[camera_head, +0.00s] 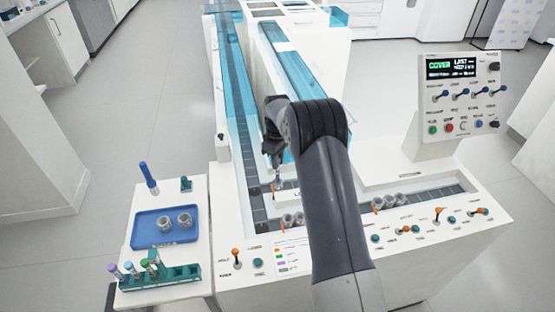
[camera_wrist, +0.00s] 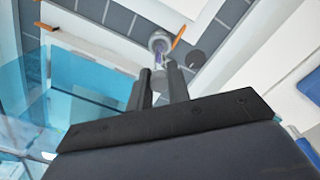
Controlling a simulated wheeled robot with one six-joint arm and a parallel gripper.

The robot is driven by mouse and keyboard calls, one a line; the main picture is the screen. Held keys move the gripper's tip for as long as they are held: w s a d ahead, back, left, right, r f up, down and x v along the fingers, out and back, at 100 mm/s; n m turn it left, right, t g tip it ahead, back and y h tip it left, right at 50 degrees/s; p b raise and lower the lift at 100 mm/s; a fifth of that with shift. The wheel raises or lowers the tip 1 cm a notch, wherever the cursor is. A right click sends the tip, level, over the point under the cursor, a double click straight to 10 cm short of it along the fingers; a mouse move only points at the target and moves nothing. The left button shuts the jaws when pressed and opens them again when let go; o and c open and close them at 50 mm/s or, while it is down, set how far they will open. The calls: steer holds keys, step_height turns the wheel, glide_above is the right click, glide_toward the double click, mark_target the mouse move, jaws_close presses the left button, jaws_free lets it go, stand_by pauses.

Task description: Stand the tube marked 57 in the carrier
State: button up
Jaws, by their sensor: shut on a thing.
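My gripper (camera_wrist: 166,82) is shut on a slim clear tube with a purple part (camera_wrist: 158,60), seen nearly end-on in the wrist view. The tube's far end lines up with a round grey carrier (camera_wrist: 159,38) on the dark track, beside an orange gate piece (camera_wrist: 179,36). I cannot tell whether the tube is inside the carrier or above it. In the head view my gripper (camera_head: 276,168) points down over the left track, mostly hidden by my arm, with a bit of tube (camera_head: 278,182) below it. No number is readable.
Blue clear covers (camera_head: 290,62) roof the far tracks. A side table holds a blue tray (camera_head: 142,236) with two grey cups and a green rack (camera_head: 180,275) of tubes.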

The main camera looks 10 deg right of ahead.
steer(key=shift+f, duration=0.45)
steer(key=shift+f, duration=0.15)
steer(key=shift+f+b, duration=0.3)
steer(key=shift+b, duration=0.15)
steer(key=o, duration=0.8)
step_height(320, 180, up, 11)
steer(key=shift+f+b, duration=0.1)
steer(key=shift+b, duration=0.3)
